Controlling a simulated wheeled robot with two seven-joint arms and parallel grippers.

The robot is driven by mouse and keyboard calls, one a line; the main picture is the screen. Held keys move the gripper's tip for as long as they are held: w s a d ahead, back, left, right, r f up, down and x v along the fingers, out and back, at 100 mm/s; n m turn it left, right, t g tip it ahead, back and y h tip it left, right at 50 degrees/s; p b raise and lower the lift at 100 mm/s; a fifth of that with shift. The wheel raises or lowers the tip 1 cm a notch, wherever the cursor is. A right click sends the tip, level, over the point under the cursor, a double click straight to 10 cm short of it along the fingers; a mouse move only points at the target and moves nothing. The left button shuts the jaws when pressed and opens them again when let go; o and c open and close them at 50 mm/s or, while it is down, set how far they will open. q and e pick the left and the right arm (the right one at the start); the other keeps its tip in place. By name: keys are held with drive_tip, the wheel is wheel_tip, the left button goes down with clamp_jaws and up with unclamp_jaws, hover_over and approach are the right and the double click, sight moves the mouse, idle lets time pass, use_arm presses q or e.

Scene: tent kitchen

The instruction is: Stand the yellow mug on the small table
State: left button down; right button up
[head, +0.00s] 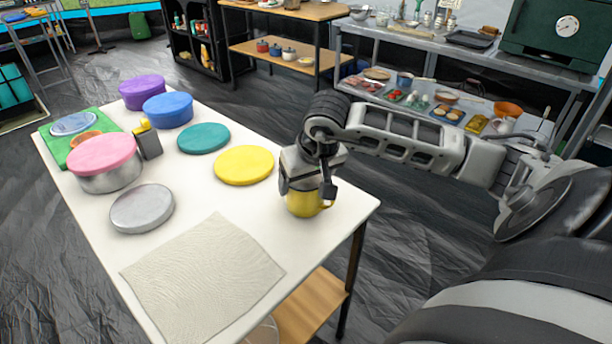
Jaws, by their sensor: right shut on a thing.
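The yellow mug (301,205) is at the right side of the white-topped table (340,212), near its right corner. It looks upright, with its handle to the right. My right gripper (309,190) comes down over the mug from above and is shut on it. The fingers hide the mug's upper part. I cannot tell whether the mug's base touches the tabletop. My left gripper does not show.
On the table are a yellow disc (244,165), a teal disc (203,138), a grey disc (142,208), a pink-lidded pot (104,160), blue (168,109) and purple (142,91) round containers, and a cream cloth (203,275). Loaded metal shelves (450,120) stand behind.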

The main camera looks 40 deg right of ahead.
drive_tip(key=shift+f, duration=0.15)
drive_tip(key=o, duration=1.2)
drive_tip(key=shift+r, duration=0.3)
drive_tip(key=v, duration=1.1)
drive_tip(key=shift+s+r+p, duration=0.25)
drive_tip(key=shift+r+p, duration=0.05)
drive_tip(key=shift+p, duration=0.1)
